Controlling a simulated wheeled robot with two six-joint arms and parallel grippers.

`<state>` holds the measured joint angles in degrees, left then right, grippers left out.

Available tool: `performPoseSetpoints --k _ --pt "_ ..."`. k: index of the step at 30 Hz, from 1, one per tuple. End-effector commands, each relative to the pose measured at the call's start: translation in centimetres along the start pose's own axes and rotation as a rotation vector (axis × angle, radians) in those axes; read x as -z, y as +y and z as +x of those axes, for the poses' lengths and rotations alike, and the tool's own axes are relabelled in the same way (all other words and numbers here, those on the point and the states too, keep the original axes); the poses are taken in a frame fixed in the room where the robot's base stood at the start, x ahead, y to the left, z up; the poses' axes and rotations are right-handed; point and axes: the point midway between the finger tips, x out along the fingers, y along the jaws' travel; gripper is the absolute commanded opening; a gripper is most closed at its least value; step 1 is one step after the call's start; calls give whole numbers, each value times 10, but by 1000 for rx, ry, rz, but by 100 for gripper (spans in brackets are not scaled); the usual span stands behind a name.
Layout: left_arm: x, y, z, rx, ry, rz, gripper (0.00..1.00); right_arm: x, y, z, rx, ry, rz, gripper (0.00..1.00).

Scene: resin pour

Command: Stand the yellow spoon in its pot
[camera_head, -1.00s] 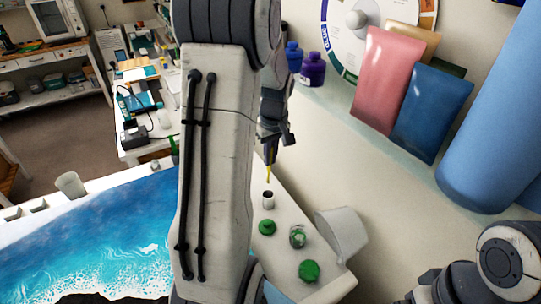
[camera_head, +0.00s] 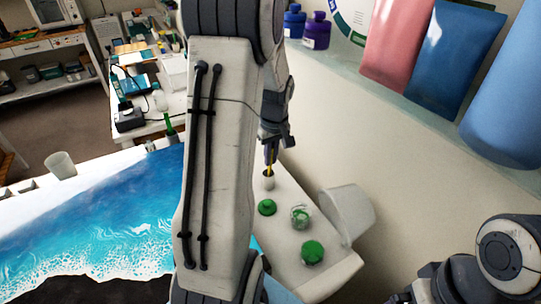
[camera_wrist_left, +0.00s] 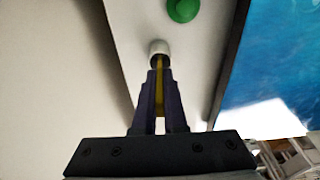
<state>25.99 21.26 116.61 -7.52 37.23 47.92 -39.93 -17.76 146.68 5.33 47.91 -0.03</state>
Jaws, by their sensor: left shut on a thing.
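The yellow spoon (camera_head: 267,168) is upright in my left gripper (camera_head: 271,155), which is shut on it. In the left wrist view the spoon (camera_wrist_left: 159,88) shows as a yellow strip between the dark fingers of the gripper (camera_wrist_left: 160,74). Its lower end reaches the mouth of the small pale pot (camera_head: 268,183); the pot (camera_wrist_left: 159,47) also shows just beyond the fingertips in the wrist view. How deep the spoon's end sits in the pot is hidden. My right gripper is not in view; only part of that arm shows at lower right.
The blue resin panel (camera_head: 110,230) lies left. A wall is right.

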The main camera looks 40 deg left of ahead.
Motion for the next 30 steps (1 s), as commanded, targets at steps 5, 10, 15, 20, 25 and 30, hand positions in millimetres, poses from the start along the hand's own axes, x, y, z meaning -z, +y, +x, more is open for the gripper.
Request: performPoseSetpoints --k 5,10,15,20,25,30 --pt "0 0 0 0 0 0 20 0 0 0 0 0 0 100" --pt "0 0 -1 0 0 0 44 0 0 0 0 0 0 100" --pt "0 0 -1 0 0 0 44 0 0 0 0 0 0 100" --pt "1 1 -10 -2 3 0 44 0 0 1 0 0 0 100" --pt "1 1 -41 -5 5 -1 44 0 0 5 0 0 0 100" --pt "1 1 -74 -4 4 0 44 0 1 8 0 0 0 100"
